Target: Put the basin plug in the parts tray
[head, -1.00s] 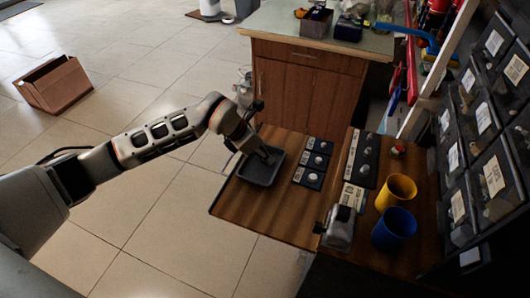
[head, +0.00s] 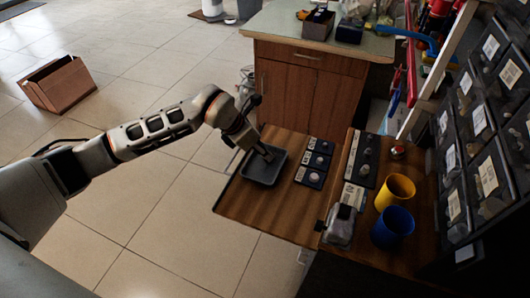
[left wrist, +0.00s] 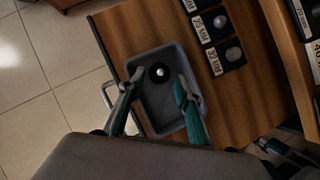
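The basin plug (left wrist: 160,72) is a small dark disc with a shiny pale centre. It lies inside the grey parts tray (left wrist: 157,124), towards its far end in the left wrist view. The tray also shows in the head view (head: 250,178), on the wooden worktop. My left gripper (head: 268,156) is over the tray, pointing down. In the left wrist view its two fingers (left wrist: 158,88) are spread apart with the plug visible beyond them, and nothing is between them. In the head view the plug cannot be made out.
Dark labelled holders (head: 316,162) with pale round parts stand right of the tray. Further right are a longer dark holder (head: 365,160), a yellow cup (head: 396,191), a blue cup (head: 392,228) and a grey object (head: 340,226). Wall bins (head: 480,150) line the right.

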